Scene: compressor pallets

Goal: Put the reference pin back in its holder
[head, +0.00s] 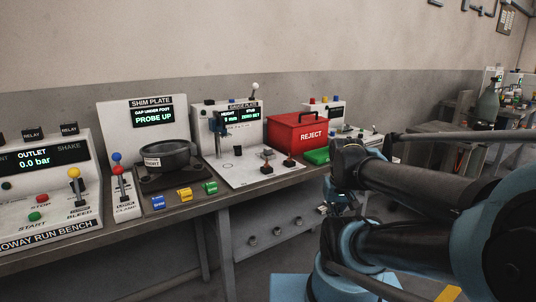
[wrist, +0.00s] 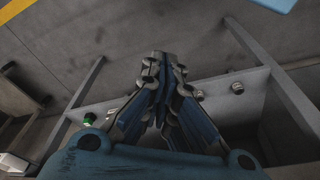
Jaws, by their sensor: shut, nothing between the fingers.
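My gripper (wrist: 164,58) is shut and empty in the wrist view, its fingertips together over the floor by the bench frame. In the head view, my folded arm fills the right side; the fingertips are too small and dark to make out there. The gauge plate station (head: 228,169), with a white top and a lit display, stands on the bench. A small dark round piece (head: 238,151) sits on its top; I cannot tell whether it is the pin's holder. I cannot pick out the reference pin for certain in either view.
The shim plate station (head: 152,115) with a dark round part (head: 168,154) is to the left. Blue, yellow and green blocks line the bench front.

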